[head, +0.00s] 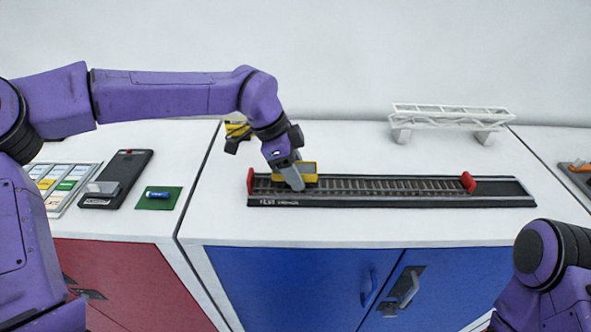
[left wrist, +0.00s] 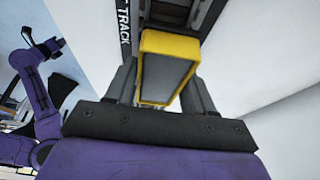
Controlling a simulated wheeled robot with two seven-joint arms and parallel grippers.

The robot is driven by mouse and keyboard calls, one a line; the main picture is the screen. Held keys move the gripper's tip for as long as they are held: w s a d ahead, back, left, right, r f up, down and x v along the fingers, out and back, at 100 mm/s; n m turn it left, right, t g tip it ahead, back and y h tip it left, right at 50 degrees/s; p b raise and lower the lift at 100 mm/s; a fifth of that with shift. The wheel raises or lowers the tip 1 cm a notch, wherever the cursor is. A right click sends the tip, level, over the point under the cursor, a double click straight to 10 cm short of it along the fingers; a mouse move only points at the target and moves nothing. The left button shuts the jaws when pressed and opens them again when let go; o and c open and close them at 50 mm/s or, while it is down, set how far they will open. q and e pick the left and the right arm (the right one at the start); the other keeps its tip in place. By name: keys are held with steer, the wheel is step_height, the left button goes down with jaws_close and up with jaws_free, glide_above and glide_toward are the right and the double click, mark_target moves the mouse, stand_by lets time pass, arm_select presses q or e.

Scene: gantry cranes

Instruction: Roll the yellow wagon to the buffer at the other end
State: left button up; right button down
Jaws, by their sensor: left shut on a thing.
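The yellow wagon (head: 309,171) stands on the track at its left end, close to the left red buffer (head: 250,180). The track (head: 400,202) is a dark strip with rails, lying left to right on the white counter. A second red buffer (head: 468,181) stands near its right end. My left gripper (head: 295,180) reaches down to the wagon. In the left wrist view the wagon (left wrist: 168,62) sits between the two fingers, and the gripper (left wrist: 165,88) is shut on it. My right arm shows at the lower right, but its gripper is out of view.
A white truss bridge (head: 450,117) stands behind the track. A yellow and black object (head: 237,130) is behind my left arm. On the left counter lie a black device (head: 118,178), a green mat (head: 158,202) with a blue piece, and a tray of coloured cards (head: 62,183). The rails between wagon and right buffer are clear.

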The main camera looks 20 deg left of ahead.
mark_target(312, 168)
arm_select(q)
steer(key=shift+w+d+f+b, duration=0.1)
steer(key=shift+w+d+b, duration=0.15)
steer(key=shift+d, duration=0.7)
steer(key=shift+w+d+b, duration=0.15)
steer(key=shift+w+d, duration=0.1)
steer(key=shift+d, duration=0.65)
steer(key=shift+w+d+b, duration=0.1)
steer(key=shift+w+d, duration=0.15)
steer(key=shift+d, duration=0.6)
steer(key=shift+w+d+b, duration=0.1)
steer(key=shift+w+d, duration=0.15)
steer(key=shift+d, duration=0.65)
steer(key=shift+w+d+b, duration=0.1)
steer(key=shift+w+d, duration=0.15)
steer(key=shift+d, duration=0.6)
steer(key=shift+w+d+f, duration=0.1)
steer(key=shift+w+d, duration=0.15)
steer(key=shift+d, duration=0.55)
steer(key=shift+w+d, duration=0.2)
steer(key=shift+d, duration=0.6)
steer(key=shift+w+d+f+p, duration=0.1)
steer(key=shift+w+d+p, duration=0.1)
steer(key=shift+d, duration=0.65)
steer(key=shift+w+d+r+p, duration=0.15)
steer(key=shift+w+d, duration=0.1)
steer(key=shift+d, duration=0.65)
steer(key=shift+w+d+f+p, duration=0.15)
steer(key=shift+w+d, duration=0.05)
steer(key=shift+d, duration=0.65)
